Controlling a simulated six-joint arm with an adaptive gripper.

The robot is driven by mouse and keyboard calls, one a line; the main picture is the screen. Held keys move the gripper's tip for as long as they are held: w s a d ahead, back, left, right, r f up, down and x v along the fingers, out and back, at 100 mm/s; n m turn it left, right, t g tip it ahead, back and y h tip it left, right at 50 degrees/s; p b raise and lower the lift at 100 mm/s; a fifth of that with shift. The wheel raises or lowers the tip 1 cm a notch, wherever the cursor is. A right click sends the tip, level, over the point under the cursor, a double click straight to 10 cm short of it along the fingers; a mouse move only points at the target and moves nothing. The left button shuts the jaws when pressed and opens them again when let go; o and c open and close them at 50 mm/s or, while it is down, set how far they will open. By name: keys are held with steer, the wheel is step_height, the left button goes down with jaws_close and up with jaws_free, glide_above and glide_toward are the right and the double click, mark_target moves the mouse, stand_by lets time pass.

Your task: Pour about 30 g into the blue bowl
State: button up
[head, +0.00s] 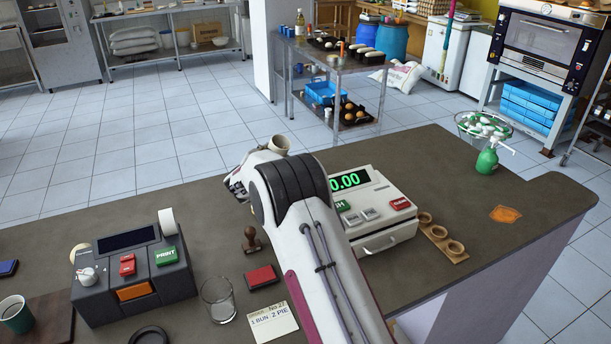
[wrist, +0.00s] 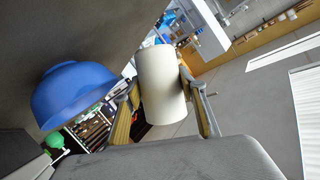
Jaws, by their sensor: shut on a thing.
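My gripper (wrist: 165,98) is shut on a cream cup (wrist: 160,75), with one finger on each side of it in the wrist view. The cup's top (head: 274,145) shows above my wrist in the head view; its contents are not visible. The blue bowl (wrist: 72,88) is left of the cup in the wrist view, apart from it. In the head view the bowl is not visible; my arm covers part of the counter. A white machine (head: 385,225) right of my arm has a green display reading 0.00, its left edge cut off by my arm.
A dark label printer (head: 135,272), an empty glass (head: 219,300), a red ink pad (head: 262,277), a stamp (head: 251,240) and an order slip (head: 272,322) lie left of my arm. A wooden holder (head: 443,238) and a green pump bottle (head: 487,160) stand right. The counter's right part is mostly clear.

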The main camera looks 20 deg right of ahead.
steer(key=shift+w+a+f+n+g, duration=0.15)
steer(key=shift+w+f+n+g, duration=0.15)
steer(key=shift+f, duration=0.2)
steer(key=shift+w+a+f+n+g, duration=0.2)
steer(key=shift+f+n, duration=0.15)
steer(key=shift+f, duration=0.15)
steer(key=shift+w+a+f+n+g, duration=0.2)
steer(key=shift+f+n, duration=0.15)
steer(key=shift+f, duration=0.15)
steer(key=shift+w+h, duration=0.1)
steer(key=shift+h, duration=0.2)
steer(key=shift+w+a+f+n+g, duration=0.15)
steer(key=shift+w+a+n+g, duration=0.2)
steer(key=shift+n+g, duration=0.3)
